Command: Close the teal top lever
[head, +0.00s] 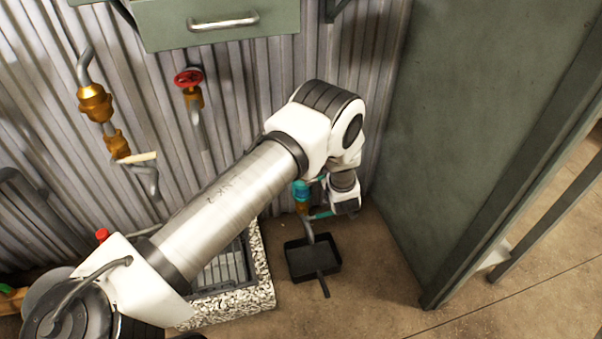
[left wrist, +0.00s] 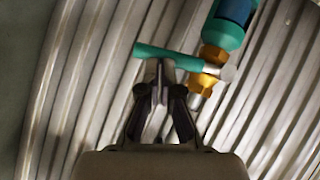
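The teal top lever (left wrist: 150,52) crosses the left wrist view as a short bar beside a teal bottle-shaped valve body (left wrist: 227,30) with a brass fitting (left wrist: 212,56). My left gripper (left wrist: 160,66) has its fingers together, tips at the lever's lower edge. They overlap it in the picture; I cannot tell whether they touch. In the head view the teal valve (head: 301,193) is low on the wall, left of my left wrist, which hides part of it. A second teal lever (head: 322,215) shows below. My right gripper is not in view.
A black pan (head: 313,258) sits on the floor below the valve. A stone-edged drain (head: 262,275) lies left of it. A green panel (head: 470,130) stands to the right. A red-handled valve (head: 188,78) and brass piping (head: 96,103) are on the corrugated wall.

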